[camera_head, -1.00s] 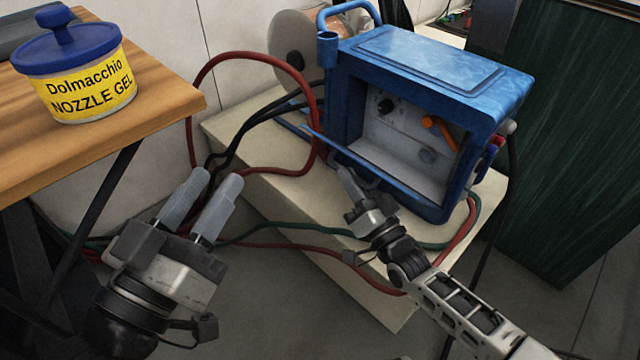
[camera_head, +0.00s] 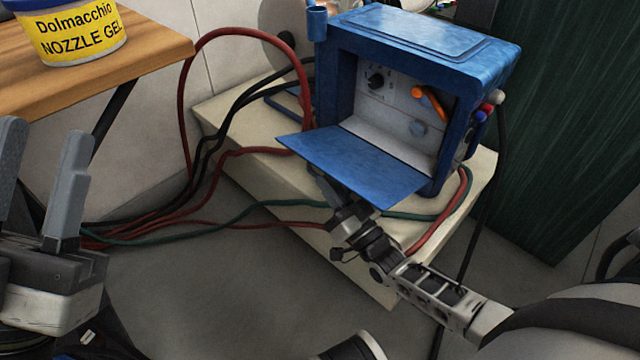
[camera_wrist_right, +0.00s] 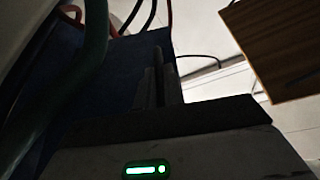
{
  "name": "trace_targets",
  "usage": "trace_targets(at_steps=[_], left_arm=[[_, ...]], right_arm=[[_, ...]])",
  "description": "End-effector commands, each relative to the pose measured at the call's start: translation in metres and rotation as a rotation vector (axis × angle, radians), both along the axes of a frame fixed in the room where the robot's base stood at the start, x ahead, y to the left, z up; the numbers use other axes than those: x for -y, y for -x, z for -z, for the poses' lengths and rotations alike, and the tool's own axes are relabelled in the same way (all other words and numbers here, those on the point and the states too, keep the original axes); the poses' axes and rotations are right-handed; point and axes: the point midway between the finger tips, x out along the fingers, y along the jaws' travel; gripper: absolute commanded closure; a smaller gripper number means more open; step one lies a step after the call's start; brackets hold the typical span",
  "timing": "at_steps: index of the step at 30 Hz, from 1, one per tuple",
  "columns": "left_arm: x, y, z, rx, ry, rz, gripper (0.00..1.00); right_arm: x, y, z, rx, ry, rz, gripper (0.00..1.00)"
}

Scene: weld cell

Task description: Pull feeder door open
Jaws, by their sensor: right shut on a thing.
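The blue feeder (camera_head: 430,40) stands on a pale plinth with its front opening showing knobs and an orange part inside. Its blue door (camera_head: 350,160) sticks out from the opening's bottom edge as a broad, roughly flat panel. My right gripper (camera_head: 325,188) is at the underside of the door's outer edge, its fingertips partly hidden by the panel. In the right wrist view its fingers (camera_wrist_right: 160,80) are close together against a dark blue surface, in dim light; I take it as shut on the door. My left gripper (camera_head: 44,128) is open and empty at the far left, away from the feeder.
Red, black and green cables (camera_head: 200,180) run from the left across the floor and plinth (camera_head: 235,115). A wooden table (camera_head: 150,50) with a yellow gel tub (camera_head: 75,35) is at upper left. A dark green panel (camera_head: 560,120) stands right. Floor between the grippers is mostly clear.

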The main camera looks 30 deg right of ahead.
Motion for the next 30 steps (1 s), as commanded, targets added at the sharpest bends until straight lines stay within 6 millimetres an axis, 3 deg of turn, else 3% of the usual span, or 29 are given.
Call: trace_targets(at_steps=[1,13,14,15,16,30], left_arm=[[0.0001,0.0002,-0.0001,0.003,-0.001,0.000,0.64],[0.0002,0.0005,-0.0007,0.005,0.000,0.000,0.64],[0.0002,0.0005,-0.0007,0.005,0.000,0.000,0.64],[0.0002,0.0005,-0.0007,0.005,0.000,0.000,0.64],[0.0002,0.0005,-0.0007,0.005,0.000,0.000,0.64],[0.0002,-0.0001,-0.0024,-0.004,0.002,0.004,0.64]], right_arm=[[0.0102,0.0001,0.0035,-0.009,0.005,0.018,1.00],[0.0101,-0.0002,0.0038,-0.009,0.009,0.019,1.00],[0.0101,-0.0003,0.0037,-0.009,0.009,0.019,0.82],[0.0099,-0.0003,0.0033,-0.007,0.009,0.018,0.71],[0.0096,-0.0003,0.0031,-0.007,0.010,0.017,0.68],[0.0059,0.0054,0.0032,-0.002,0.007,0.010,0.68]])
